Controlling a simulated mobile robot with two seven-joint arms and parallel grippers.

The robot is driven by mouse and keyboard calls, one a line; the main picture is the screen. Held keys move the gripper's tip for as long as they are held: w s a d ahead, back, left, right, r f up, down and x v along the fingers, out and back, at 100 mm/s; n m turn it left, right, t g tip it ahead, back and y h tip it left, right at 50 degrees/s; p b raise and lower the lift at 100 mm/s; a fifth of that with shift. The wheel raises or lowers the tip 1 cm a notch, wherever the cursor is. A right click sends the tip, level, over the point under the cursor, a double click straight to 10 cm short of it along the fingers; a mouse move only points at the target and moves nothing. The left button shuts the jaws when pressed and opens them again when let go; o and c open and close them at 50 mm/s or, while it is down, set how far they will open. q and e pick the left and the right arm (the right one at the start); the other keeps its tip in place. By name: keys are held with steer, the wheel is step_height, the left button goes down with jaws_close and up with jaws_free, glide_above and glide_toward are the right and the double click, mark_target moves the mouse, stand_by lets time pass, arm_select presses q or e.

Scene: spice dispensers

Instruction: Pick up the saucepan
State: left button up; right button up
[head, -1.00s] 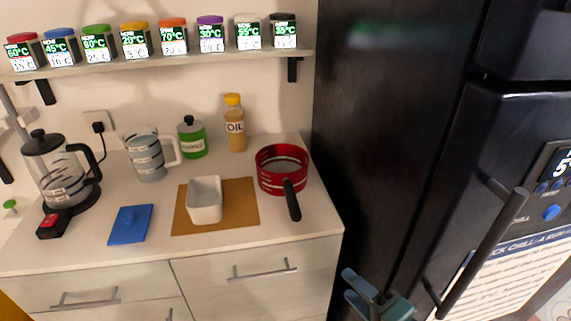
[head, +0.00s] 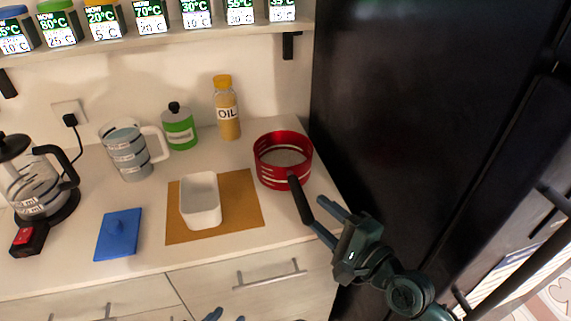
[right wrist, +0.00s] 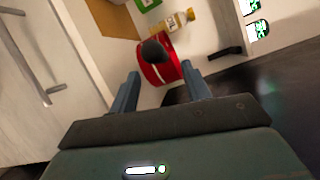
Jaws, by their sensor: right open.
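The red saucepan (head: 268,174) stands upright at the right end of the counter, its black handle (head: 301,203) pointing toward the front edge. My right gripper (head: 320,216) is open and empty just right of the handle end. In the right wrist view the saucepan (right wrist: 168,70) and the dark handle end (right wrist: 153,50) show beyond and between the open fingers (right wrist: 160,78). The handle does not look held. Only the tips of my left gripper (head: 226,315) show at the bottom edge of the head view, so its opening is unclear.
A white dish (head: 201,211) sits on a brown board (head: 241,205) left of the saucepan. An oil bottle (head: 228,118) stands behind. A blue lidded item (head: 117,236), jug (head: 125,160) and kettle (head: 30,185) are further left. A tall black fridge (head: 420,110) borders the counter's right.

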mark_target(306, 201)
steer(key=shift+x, duration=3.05)
steer(key=shift+d+f, duration=0.15)
steer(key=shift+c, duration=0.5)
jaws_close()
steer(key=shift+w, duration=0.1)
